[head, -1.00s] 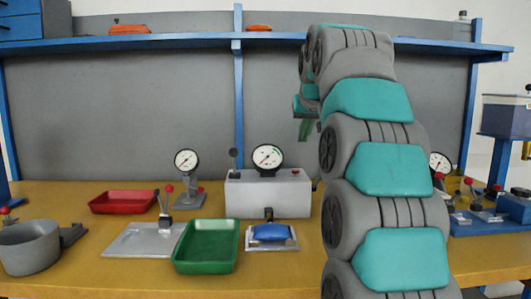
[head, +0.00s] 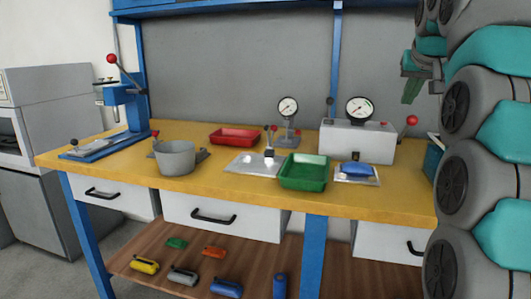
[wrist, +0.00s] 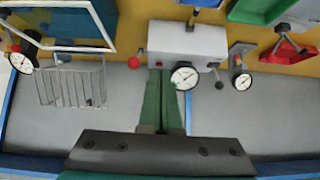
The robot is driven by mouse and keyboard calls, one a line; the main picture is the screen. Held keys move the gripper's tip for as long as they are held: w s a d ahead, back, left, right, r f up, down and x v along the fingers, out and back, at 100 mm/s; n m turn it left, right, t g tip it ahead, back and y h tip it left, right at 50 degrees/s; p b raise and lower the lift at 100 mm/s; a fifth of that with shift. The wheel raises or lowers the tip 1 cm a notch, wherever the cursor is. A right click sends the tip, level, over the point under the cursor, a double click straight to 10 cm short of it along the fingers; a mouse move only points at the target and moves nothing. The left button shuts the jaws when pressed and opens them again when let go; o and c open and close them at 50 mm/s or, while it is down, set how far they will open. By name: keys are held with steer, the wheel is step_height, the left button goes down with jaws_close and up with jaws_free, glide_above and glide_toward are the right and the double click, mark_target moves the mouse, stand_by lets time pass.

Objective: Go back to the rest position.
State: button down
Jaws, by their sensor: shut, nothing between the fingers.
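My gripper (head: 411,90) is at the upper right in the head view, raised in front of the grey back panel and above the bench. Its green fingers point down and are partly hidden behind my arm. In the wrist view the green fingers (wrist: 161,78) lie side by side, shut, with nothing between them. My arm fills the right edge of the head view.
The yellow bench (head: 110,150) carries a grey pot (head: 175,158), red tray (head: 234,136), green tray (head: 303,172), gauge box (head: 357,141) and blue piece (head: 357,169) on a plate. A lever press (head: 122,98) stands far left. Several coloured pieces lie on the lower shelf (head: 200,255).

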steer(key=s+a+f+n+g+y, duration=0.1)
steer(key=s+a+f+g, duration=0.1)
steer(key=s+a+f, duration=0.4)
steer(key=s+a+f+g, duration=0.15)
steer(key=s+f, duration=0.25)
steer(key=f, duration=0.4)
steer(key=s+a+f+n+g+y, duration=0.1)
steer(key=s+a+f+g, duration=0.1)
steer(key=s+a+f, duration=0.4)
steer(key=s+a+f+g, duration=0.2)
steer(key=s+f, duration=0.9)
steer(key=s, duration=0.2)
steer(key=s+a+f+n+g, duration=0.1)
steer(key=s+a+f+g, duration=0.1)
steer(key=s+f, duration=0.8)
steer(key=s+g, duration=0.1)
steer(key=s, duration=0.2)
steer(key=shift+s+f, duration=0.3)
steer(key=shift+f, duration=0.1)
